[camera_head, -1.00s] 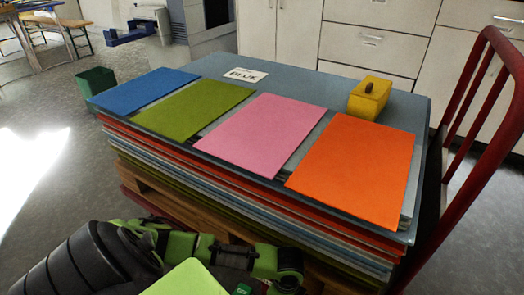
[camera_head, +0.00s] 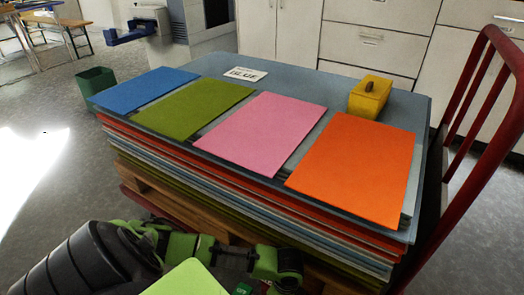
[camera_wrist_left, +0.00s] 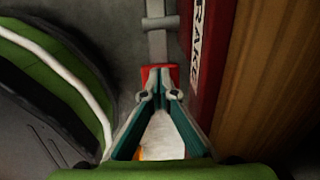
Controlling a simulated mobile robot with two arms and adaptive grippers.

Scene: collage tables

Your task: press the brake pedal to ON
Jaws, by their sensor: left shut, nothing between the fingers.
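In the left wrist view, the brake pedal (camera_wrist_left: 172,72) is a small red pad at the end of a grey metal bar (camera_wrist_left: 157,45). Beside it on the right runs a dark red beam with a white label (camera_wrist_left: 197,40) reading "RAKE", its first letter cut off. My left gripper (camera_wrist_left: 159,92) is shut and empty, its fingertips meeting right at the pedal and covering part of it. I cannot tell whether they touch it. In the head view the pedal and the left gripper are hidden. My right gripper is in neither view.
A cart with a red handle (camera_head: 497,120) carries a stack of coloured boards. On top lie blue, green, pink (camera_head: 262,135) and orange sheets, a "GLUE" card (camera_head: 245,74) and a yellow box (camera_head: 369,98). A green bin (camera_head: 95,82) stands behind left. In the wrist view, wood (camera_wrist_left: 265,75) lies right.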

